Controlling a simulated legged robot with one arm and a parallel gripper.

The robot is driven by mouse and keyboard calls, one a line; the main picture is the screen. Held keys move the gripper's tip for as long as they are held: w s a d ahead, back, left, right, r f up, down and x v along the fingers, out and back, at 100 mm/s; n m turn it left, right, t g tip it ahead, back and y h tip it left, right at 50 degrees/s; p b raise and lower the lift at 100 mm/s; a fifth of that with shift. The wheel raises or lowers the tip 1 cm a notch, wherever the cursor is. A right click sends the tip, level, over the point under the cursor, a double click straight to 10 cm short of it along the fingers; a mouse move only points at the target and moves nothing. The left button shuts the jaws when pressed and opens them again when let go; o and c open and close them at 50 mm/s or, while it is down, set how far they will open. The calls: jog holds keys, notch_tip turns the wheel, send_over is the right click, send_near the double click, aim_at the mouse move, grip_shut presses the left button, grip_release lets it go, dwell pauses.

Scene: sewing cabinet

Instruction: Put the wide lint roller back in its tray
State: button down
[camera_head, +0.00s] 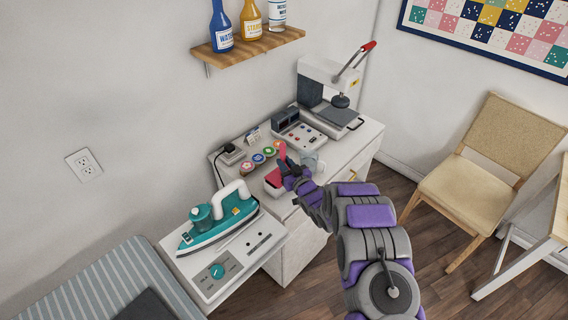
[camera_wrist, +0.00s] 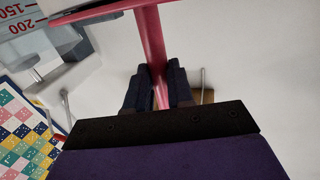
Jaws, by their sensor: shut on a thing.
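My gripper (camera_head: 289,178) is over the front of the white cabinet top. In the wrist view its two dark fingers (camera_wrist: 160,88) are shut on the red handle of the lint roller (camera_wrist: 150,45). A red bar runs across the top of that view, partly cut off by its edge. In the head view a red part of the roller (camera_head: 282,151) sticks up beside my gripper. A small pinkish-red and white box, perhaps the tray (camera_head: 272,188), is just left of and below my gripper. My gripper partly covers it, and I cannot tell whether the roller touches it.
A clear measuring cup (camera_head: 319,166) stands close right of my gripper. Several round colored pieces (camera_head: 258,158) lie behind. A control box (camera_head: 300,132) and heat press (camera_head: 330,95) stand farther back. A teal iron (camera_head: 215,222) is on a lower stand at left.

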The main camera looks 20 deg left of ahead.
jog(key=shift+f, duration=0.1)
jog(key=c, duration=0.9)
grip_release()
jog(key=shift+a, duration=0.1)
jog(key=shift+s, duration=0.1)
jog(key=p+v, duration=0.2)
jog(key=v, duration=1.5)
